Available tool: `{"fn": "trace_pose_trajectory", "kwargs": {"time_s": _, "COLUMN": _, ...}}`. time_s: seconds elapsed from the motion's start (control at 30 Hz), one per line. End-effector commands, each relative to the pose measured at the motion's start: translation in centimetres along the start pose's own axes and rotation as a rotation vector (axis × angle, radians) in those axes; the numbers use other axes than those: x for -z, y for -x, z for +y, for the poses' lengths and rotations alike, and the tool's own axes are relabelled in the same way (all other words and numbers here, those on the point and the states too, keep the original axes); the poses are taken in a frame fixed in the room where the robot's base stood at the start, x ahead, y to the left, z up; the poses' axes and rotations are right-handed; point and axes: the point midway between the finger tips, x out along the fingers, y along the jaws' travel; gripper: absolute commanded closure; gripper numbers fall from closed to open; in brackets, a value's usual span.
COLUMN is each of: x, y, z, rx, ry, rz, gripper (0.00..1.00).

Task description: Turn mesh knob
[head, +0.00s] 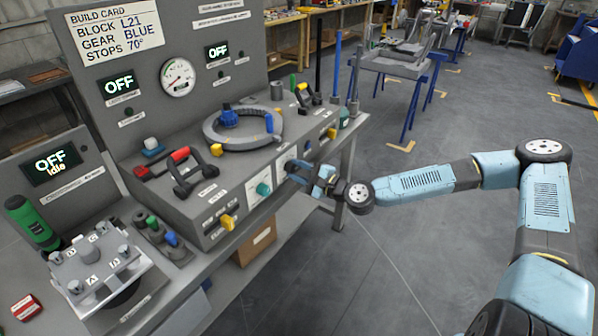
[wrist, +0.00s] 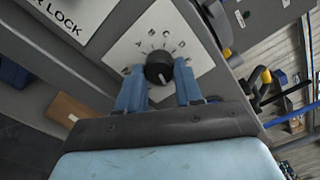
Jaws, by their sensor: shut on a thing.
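The mesh knob (wrist: 159,68) is a round black knob on a white dial plate (wrist: 120,45) with letters around it, A, B, C and D among them. A pale mark on the knob points toward the bottom of the wrist view. My gripper (wrist: 159,74) has its two blue fingers on either side of the knob, shut on it. In the head view my gripper (head: 310,176) is at the front face of the grey bench console, and it hides the knob there. A teal knob (head: 263,189) on another white plate sits to its left.
The console (head: 150,185) carries a ring fixture (head: 277,136), a red-and-black handle (head: 188,166) and several yellow tabs. A build card (head: 115,33) reads L21, BLUE, 70°. Displays show OFF. Blue trestles (head: 411,105) stand behind.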

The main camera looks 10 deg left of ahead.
Motion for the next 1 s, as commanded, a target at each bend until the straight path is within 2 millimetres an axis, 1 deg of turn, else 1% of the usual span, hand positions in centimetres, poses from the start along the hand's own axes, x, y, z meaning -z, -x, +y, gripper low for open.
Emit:
{"fn": "trace_pose_trajectory", "kwargs": {"time_s": 0.03, "x": 0.3, "y": 0.1, "z": 0.4, "rx": -0.008, "ry": -0.005, "rz": 0.006, "gripper": 0.95}}
{"fn": "trace_pose_trajectory", "kwargs": {"time_s": 0.17, "x": 0.3, "y": 0.1, "z": 0.5, "rx": -0.009, "ry": -0.005, "rz": 0.007, "gripper": 0.95}}
{"fn": "trace_pose_trajectory", "kwargs": {"time_s": 0.2, "x": 0.3, "y": 0.1, "z": 0.5, "rx": -0.009, "ry": -0.005, "rz": 0.007, "gripper": 0.64}}
{"fn": "trace_pose_trajectory", "kwargs": {"time_s": 0.47, "x": 0.2, "y": 0.1, "z": 0.3, "rx": -0.006, "ry": -0.002, "rz": 0.003, "gripper": 0.39}}
{"fn": "trace_pose_trajectory", "kwargs": {"time_s": 0.77, "x": 0.1, "y": 0.2, "z": 0.2, "rx": -0.004, "ry": -0.001, "rz": 0.002, "gripper": 0.39}}
{"fn": "trace_pose_trajectory", "kwargs": {"time_s": 0.87, "x": 0.1, "y": 0.9, "z": 0.2, "rx": -0.004, "ry": -0.002, "rz": 0.002, "gripper": 0.39}}
{"fn": "trace_pose_trajectory", "kwargs": {"time_s": 1.0, "x": 0.1, "y": 2.9, "z": 0.2, "rx": -0.003, "ry": -0.002, "rz": 0.003, "gripper": 0.39}}
